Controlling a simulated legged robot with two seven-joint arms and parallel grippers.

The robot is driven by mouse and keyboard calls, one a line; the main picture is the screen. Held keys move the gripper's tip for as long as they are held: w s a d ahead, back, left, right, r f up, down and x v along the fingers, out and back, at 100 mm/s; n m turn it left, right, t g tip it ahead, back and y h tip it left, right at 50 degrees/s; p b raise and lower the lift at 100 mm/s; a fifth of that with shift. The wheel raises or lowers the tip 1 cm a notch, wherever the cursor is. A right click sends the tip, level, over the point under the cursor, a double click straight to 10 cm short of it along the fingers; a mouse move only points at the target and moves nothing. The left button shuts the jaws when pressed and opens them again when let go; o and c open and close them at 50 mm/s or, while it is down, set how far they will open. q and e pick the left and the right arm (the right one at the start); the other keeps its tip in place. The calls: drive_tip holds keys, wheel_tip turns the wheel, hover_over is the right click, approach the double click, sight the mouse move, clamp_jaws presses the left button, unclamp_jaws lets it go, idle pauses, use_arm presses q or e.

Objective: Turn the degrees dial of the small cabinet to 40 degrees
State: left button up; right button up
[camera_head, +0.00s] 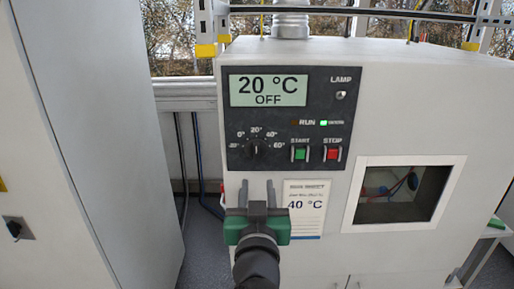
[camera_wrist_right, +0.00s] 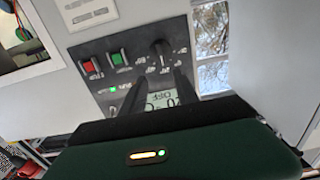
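The small cabinet (camera_head: 400,110) stands in front of me with a black control panel (camera_head: 240,122) at its upper left. The degrees dial (camera_head: 254,148) is a black knob below the display (camera_head: 268,90), which reads 20 °C OFF. The knob seems to point up, near the 20° mark. In the right wrist view the dial (camera_wrist_right: 161,50) shows upside down beyond the fingertips. My right gripper (camera_head: 257,186) is open and empty, its two fingers apart, below the dial and in front of the cabinet. It also shows in the wrist view (camera_wrist_right: 159,78). My left gripper is not in view.
A green START button (camera_head: 300,154) and a red STOP button (camera_head: 333,154) sit right of the dial. A sheet reading 40 °C (camera_head: 304,208) is below them. A window (camera_head: 402,195) is at right. A tall grey cabinet (camera_head: 100,130) stands left, across a gap.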

sight(256, 153)
drive_tip(key=w+p, duration=0.1)
drive_tip(key=w, duration=0.4)
drive_tip(key=w+p, duration=0.2)
drive_tip(key=w, duration=0.2)
drive_tip(key=w+p, duration=0.1)
drive_tip(key=w, duration=0.4)
drive_tip(key=shift+w+a+f, duration=0.1)
drive_tip(key=shift+w+a, duration=0.25)
drive_tip(key=shift+w+d+p, duration=0.1)
drive_tip(key=shift+w+p, duration=0.05)
drive_tip(key=shift+p, duration=0.2)
drive_tip(key=shift+d, duration=0.15)
clamp_jaws()
